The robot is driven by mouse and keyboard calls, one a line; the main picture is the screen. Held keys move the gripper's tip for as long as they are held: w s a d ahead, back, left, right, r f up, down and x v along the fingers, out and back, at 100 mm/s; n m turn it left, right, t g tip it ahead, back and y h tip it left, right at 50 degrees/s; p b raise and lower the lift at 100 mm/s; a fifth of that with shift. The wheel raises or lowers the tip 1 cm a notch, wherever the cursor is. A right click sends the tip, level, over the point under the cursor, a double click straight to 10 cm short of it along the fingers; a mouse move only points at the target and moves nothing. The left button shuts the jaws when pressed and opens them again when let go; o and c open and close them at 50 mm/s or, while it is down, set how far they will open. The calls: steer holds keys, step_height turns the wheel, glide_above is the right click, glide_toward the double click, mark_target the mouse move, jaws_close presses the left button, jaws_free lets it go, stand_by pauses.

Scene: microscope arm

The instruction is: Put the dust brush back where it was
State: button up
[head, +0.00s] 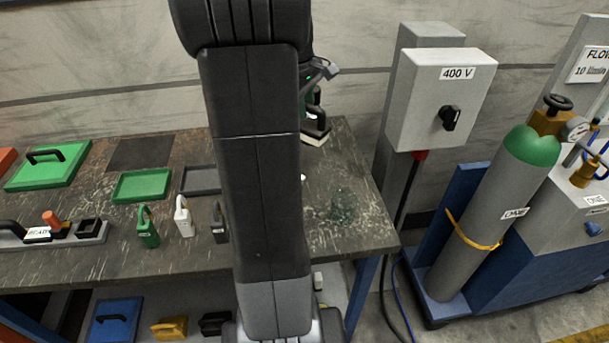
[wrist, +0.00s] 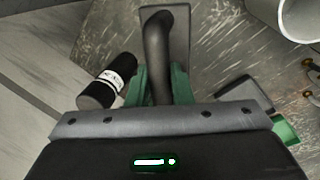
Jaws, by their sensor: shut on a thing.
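The dust brush (head: 314,127) shows in the head view just right of my arm, near the table's back right part; it has a dark body, a black handle and a pale underside. In the wrist view its black curved handle (wrist: 158,55) rises from a grey base. My gripper (wrist: 160,88) is shut on this handle between green fingers. In the head view the gripper is mostly hidden behind my arm. I cannot tell whether the brush touches the tabletop.
The table (head: 350,235) holds a green tray (head: 142,186), a dark tray (head: 201,180), a dark mat (head: 140,153) and small green (head: 147,230) and white (head: 184,218) handled items. Glass-like bits (head: 343,207) lie at right. A black labelled cylinder (wrist: 107,82) lies near my gripper.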

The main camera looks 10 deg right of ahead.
step_height(320, 180, down, 5)
steer(key=shift+f+b, duration=0.1)
steer(key=shift+b, duration=1.1)
step_height(320, 180, down, 10)
steer(key=shift+r, duration=0.25)
jaws_close()
steer(key=o, duration=0.9)
jaws_free()
steer(key=r, duration=0.4)
steer(key=s+a+r, duration=0.1)
steer(key=r, duration=0.6)
steer(key=shift+s+a+r, duration=0.35)
steer(key=shift+r, duration=0.05)
